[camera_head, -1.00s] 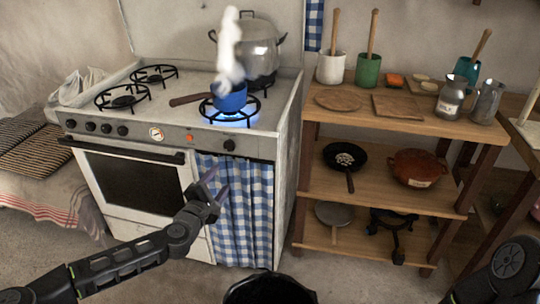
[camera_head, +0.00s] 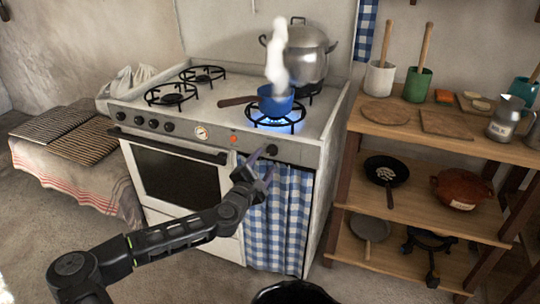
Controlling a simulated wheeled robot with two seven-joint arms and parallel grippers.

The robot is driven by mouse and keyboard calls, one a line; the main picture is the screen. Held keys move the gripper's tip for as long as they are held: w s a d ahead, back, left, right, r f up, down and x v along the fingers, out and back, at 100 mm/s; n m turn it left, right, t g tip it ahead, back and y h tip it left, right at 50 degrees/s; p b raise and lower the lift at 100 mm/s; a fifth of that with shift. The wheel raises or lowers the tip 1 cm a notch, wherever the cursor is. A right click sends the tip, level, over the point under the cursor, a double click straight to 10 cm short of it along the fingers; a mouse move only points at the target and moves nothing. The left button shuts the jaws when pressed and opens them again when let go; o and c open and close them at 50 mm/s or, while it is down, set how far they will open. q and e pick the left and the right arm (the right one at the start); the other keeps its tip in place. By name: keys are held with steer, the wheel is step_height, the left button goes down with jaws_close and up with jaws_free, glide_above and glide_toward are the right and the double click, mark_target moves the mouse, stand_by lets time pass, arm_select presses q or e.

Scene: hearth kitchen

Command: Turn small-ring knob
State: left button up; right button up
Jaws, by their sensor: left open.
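The white stove (camera_head: 155,98) stands in the middle left. A single dark knob (camera_head: 271,150) sits on the right end of its front panel, to the right of a red light; I take it as the small-ring knob. A blue flame (camera_head: 277,124) burns on the front right ring under a small blue saucepan (camera_head: 276,101), with white steam rising from it. My left gripper (camera_head: 266,160) is open and empty, just in front of and below that knob; I cannot tell whether a fingertip touches it. My right gripper is out of view.
Several more knobs (camera_head: 140,121) line the panel's left end. A large steel pot (camera_head: 297,55) stands on the back right ring. A blue checked curtain (camera_head: 280,220) hangs below the knob. A wooden shelf (camera_head: 460,144) with pans and crocks stands at right.

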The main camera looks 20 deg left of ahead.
mark_target(272, 152)
arm_select(q)
steer(key=w, duration=0.5)
steer(key=shift+w+a, duration=0.15)
jaws_close()
stand_by(0.4)
